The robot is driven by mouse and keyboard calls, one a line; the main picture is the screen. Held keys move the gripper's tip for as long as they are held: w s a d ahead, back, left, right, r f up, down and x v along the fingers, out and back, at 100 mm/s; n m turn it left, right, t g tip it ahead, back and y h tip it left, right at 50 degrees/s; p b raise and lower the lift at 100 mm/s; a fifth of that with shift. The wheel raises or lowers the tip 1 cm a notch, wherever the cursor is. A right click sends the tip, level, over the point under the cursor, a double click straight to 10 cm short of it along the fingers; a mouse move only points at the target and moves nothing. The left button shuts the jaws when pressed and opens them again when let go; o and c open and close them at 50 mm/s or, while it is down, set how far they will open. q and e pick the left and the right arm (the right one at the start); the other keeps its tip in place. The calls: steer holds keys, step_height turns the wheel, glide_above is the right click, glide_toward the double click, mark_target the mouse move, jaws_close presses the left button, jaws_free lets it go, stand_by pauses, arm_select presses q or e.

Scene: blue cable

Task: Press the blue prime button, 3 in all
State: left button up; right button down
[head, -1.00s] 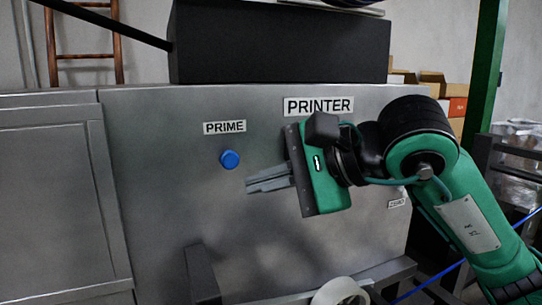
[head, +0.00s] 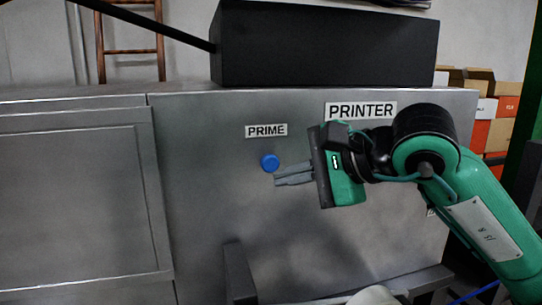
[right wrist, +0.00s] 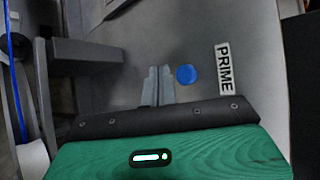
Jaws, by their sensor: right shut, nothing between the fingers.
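The blue prime button (head: 270,163) sits on the grey metal panel (head: 215,220), just below the PRIME label (head: 266,130). My right gripper (head: 276,180) is shut and empty, its fingers pointing left with the tips just below and to the right of the button in the head view. In the right wrist view the button (right wrist: 186,74) shows just right of the closed fingertips (right wrist: 159,70), with the PRIME label (right wrist: 224,69) beyond it. I cannot tell how far the tips stand off the panel. My left gripper is not in view.
A PRINTER label (head: 361,110) is above my right gripper. A black box (head: 325,45) stands on top of the machine. A dark upright bar (head: 239,272) stands low before the panel. Boxes (head: 502,125) are stacked at the right.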

mark_target(268, 168)
steer(key=shift+w+a+b, duration=0.15)
steer(key=shift+w+a, duration=0.1)
steer(key=shift+w, duration=0.55)
steer(key=shift+w+a+b, duration=0.15)
steer(key=shift+w+a, duration=0.1)
steer(key=shift+w, duration=0.55)
stand_by(0.8)
steer(key=shift+w+a+b, duration=0.15)
steer(key=shift+w+b, duration=0.15)
steer(key=shift+w, duration=0.1)
steer(key=shift+w+a, duration=0.2)
steer(key=shift+w, duration=0.55)
stand_by(1.2)
steer(key=shift+s, duration=0.1)
steer(key=shift+s+d+b, duration=0.2)
steer(key=shift+s+b, duration=0.25)
steer(key=shift+s, duration=0.05)
steer(key=shift+s+d+b, duration=0.15)
steer(key=shift+s+b, duration=0.3)
steer(key=shift+s, duration=0.05)
